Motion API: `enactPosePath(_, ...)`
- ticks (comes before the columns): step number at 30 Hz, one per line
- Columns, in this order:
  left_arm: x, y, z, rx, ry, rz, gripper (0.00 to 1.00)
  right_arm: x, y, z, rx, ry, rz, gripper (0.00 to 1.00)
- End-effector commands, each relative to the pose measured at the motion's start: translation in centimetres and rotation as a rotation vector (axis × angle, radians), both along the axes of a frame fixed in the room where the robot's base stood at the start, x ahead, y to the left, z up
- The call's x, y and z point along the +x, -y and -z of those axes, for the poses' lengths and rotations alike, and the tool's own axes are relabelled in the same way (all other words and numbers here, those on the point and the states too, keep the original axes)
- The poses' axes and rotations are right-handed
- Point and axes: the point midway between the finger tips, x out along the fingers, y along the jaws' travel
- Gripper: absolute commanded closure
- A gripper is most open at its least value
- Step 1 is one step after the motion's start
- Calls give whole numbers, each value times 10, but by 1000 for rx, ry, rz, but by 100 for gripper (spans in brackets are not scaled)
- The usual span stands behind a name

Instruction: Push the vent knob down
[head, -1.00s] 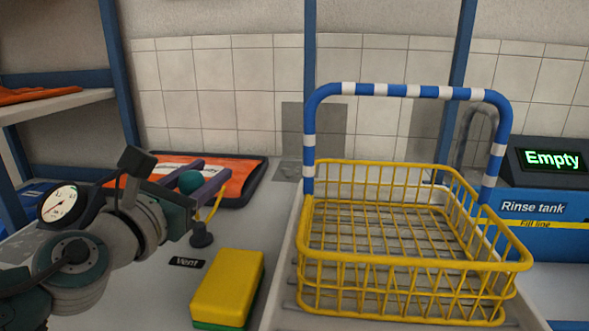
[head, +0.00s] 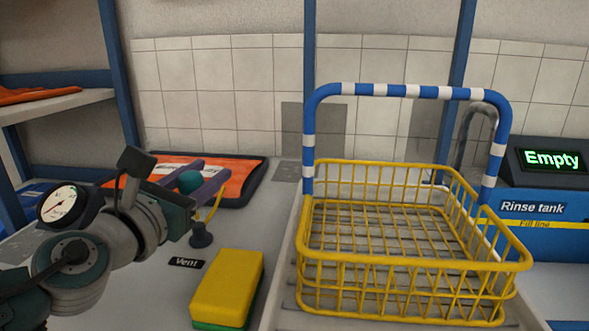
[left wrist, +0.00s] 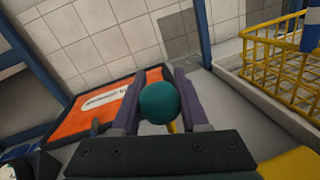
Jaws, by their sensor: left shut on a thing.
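A teal ball knob (head: 190,181) sits between the two purple fingers of my left gripper (head: 194,177), which is shut on it. The ball also shows in the left wrist view (left wrist: 158,102), with a finger on each side. A thin yellow piece (head: 216,207) runs down from behind the fingers toward a dark round base (head: 201,236) on the bench. How it joins the ball is hidden. A black "Vent" label (head: 186,262) lies in front of the base. My right gripper is in neither view.
A yellow sponge (head: 228,285) with a green underside lies in front of the base. A yellow wire basket (head: 412,264) with a blue-and-white handle stands right. An orange mat (head: 236,181) lies behind the gripper. A round gauge (head: 62,204) shows at left.

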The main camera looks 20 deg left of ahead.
Motion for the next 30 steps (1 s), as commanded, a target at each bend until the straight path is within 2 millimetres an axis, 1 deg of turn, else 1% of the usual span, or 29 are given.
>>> enactPosePath(11, 0, 0, 2, -1, 0, 0, 100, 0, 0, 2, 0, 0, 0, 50)
enactPosePath(14, 0, 0, 11, -1, -1, 1, 100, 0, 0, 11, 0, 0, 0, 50)
enactPosePath(18, 0, 0, 30, 0, 0, 1, 100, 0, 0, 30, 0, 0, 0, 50)
enactPosePath(20, 0, 0, 35, 0, 0, 0, 100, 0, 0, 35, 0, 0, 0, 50)
enactPosePath(29, -1, 0, 35, -2, -7, 0, 100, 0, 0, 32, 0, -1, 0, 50)
enactPosePath(30, -1, 0, 35, -2, -8, 0, 51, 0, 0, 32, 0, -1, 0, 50)
